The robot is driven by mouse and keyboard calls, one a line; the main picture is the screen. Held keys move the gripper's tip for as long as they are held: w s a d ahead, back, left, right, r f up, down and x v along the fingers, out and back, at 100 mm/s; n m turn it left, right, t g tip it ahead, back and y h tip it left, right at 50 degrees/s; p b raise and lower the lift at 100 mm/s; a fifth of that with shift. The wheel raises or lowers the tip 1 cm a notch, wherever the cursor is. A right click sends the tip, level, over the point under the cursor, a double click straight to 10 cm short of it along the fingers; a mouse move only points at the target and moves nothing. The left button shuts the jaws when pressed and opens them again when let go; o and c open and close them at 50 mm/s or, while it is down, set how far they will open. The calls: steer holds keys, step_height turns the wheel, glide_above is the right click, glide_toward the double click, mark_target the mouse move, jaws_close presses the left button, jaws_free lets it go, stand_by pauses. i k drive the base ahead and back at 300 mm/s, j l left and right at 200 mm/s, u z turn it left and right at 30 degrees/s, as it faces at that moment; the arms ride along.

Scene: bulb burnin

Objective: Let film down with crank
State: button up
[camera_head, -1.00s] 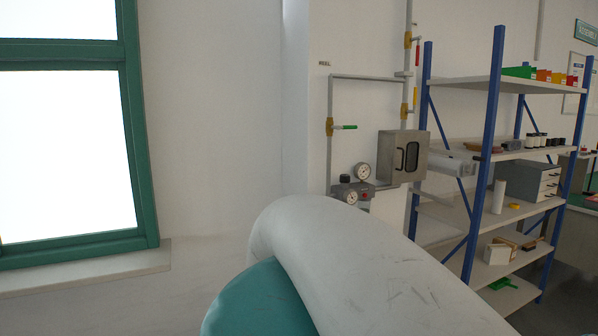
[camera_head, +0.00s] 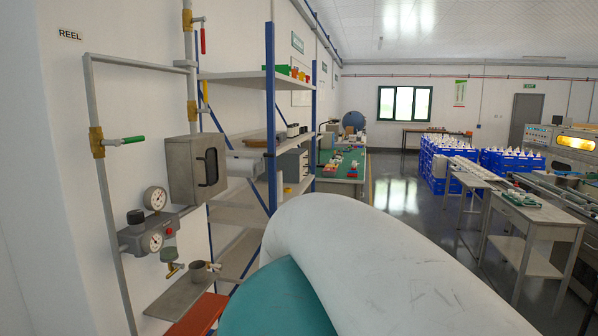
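A sign reading REEL (camera_head: 70,35) is on the wall at the upper left. Below it are grey pipes, gauges and a grey metal box (camera_head: 197,168) with a dark handle on its door. A pale cylinder (camera_head: 246,166) shows behind the box, near the shelf; I cannot tell whether it is a film roll. I cannot make out a crank or hanging film. My own white and teal arm link (camera_head: 370,265) fills the bottom middle and hides what lies behind it. My gripper is not in view.
A pipe valve with a green lever (camera_head: 133,140) and a gauge block (camera_head: 150,235) stand close at left. Below are a grey plate (camera_head: 180,296) and a red surface (camera_head: 200,315). A blue-post shelf (camera_head: 270,120) stands behind. Open floor (camera_head: 400,190) lies beyond, with benches and blue crates (camera_head: 440,160) at right.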

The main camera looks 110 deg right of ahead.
mark_target(234, 167)
steer(key=z, duration=2.5)
